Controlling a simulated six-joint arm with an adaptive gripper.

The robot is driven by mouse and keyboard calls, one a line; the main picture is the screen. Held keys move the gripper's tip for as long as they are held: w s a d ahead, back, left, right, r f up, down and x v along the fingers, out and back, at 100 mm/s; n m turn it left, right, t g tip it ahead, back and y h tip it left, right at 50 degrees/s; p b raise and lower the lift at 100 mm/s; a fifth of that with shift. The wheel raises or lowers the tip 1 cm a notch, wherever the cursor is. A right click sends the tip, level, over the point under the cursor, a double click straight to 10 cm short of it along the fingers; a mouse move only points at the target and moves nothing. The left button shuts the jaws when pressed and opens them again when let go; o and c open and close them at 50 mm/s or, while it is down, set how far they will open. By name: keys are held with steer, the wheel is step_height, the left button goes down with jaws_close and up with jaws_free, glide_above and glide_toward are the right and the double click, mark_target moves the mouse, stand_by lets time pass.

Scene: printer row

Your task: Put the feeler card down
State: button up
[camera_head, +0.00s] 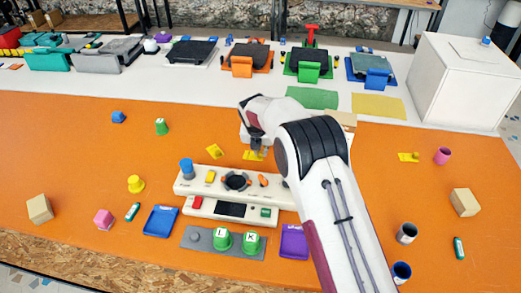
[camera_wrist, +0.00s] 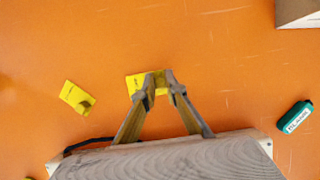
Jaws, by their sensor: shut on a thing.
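A yellow feeler card (camera_wrist: 134,84) with a small raised grip is between the fingertips of my gripper (camera_wrist: 157,84) in the wrist view. My gripper is shut on the card's grip. In the head view the held card (camera_head: 249,155) shows under my gripper (camera_head: 261,153), just behind the cream control panel. It is at or just above the orange mat (camera_head: 70,150); I cannot tell whether it touches. A second yellow card (camera_head: 214,151) lies to its left, also in the wrist view (camera_wrist: 75,95). A third yellow card (camera_head: 408,157) lies far right.
The cream control panel (camera_head: 215,188) with buttons and knobs stands in front of the held card. A green cone-like piece (camera_head: 161,127) stands behind left. A teal labelled stick (camera_wrist: 295,117) lies to the right in the wrist view. The mat around the card is mostly clear.

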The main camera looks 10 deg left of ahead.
steer(key=o, duration=0.8)
steer(key=shift+r, duration=0.15)
steer(key=shift+v, duration=6)
steer(key=shift+d, duration=0.1)
